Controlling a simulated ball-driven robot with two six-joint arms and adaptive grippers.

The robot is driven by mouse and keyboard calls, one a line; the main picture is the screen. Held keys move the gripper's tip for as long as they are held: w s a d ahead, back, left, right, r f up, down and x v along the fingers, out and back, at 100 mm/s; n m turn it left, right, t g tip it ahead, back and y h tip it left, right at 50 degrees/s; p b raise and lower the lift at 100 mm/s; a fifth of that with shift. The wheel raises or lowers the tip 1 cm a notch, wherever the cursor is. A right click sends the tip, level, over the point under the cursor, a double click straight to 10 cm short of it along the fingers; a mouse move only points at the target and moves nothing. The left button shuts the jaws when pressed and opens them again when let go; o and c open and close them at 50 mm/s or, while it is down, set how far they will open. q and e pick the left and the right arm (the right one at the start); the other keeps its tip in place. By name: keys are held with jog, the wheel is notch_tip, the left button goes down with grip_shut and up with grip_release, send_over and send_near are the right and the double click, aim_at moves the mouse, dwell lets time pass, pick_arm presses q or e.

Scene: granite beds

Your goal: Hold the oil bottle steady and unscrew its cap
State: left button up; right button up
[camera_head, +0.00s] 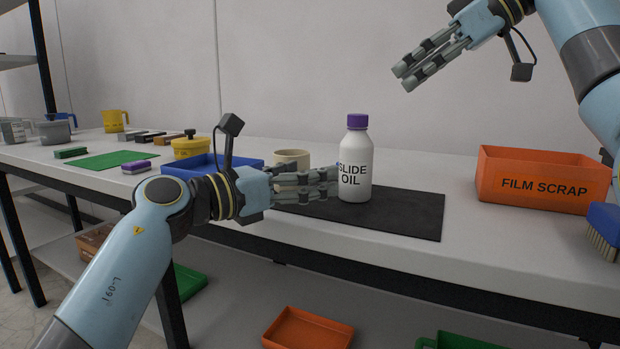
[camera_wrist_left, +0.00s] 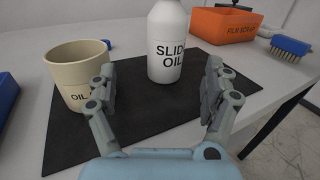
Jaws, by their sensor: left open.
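The oil bottle is white, marked SLIDE OIL (camera_head: 355,160), with a purple cap (camera_head: 357,121) on top. It stands upright on a black mat (camera_head: 415,210). In the left wrist view the bottle (camera_wrist_left: 167,45) is ahead of and between my spread fingers, its top and cap out of frame. My left gripper (camera_head: 335,181) is open and low at the bottle's left side; the left wrist view shows its fingers (camera_wrist_left: 160,80) apart with nothing between the pads. My right gripper (camera_head: 401,79) is above and right of the bottle, empty, its fingers apart.
A beige mug (camera_wrist_left: 78,75) stands on the mat left of my left gripper. A blue tray (camera_head: 200,170) lies behind my left wrist. An orange FILM SCRAP bin (camera_head: 540,182) and a blue brush (camera_head: 604,228) are at the right. The bench is clear between mat and bin.

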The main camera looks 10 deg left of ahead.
aim_at(356, 168)
pick_arm(q)
jog(key=shift+d+f, duration=0.2)
jog(key=shift+d, duration=0.15)
jog(key=shift+w+d, duration=0.15)
jog(key=shift+d, duration=0.15)
jog(key=x, duration=0.9)
jog(key=shift+w+d+f, duration=0.1)
jog(key=shift+w+d, duration=0.1)
jog(key=shift+d, duration=0.15)
jog(key=c, duration=1.4)
pick_arm(e)
jog(key=shift+o, duration=0.3)
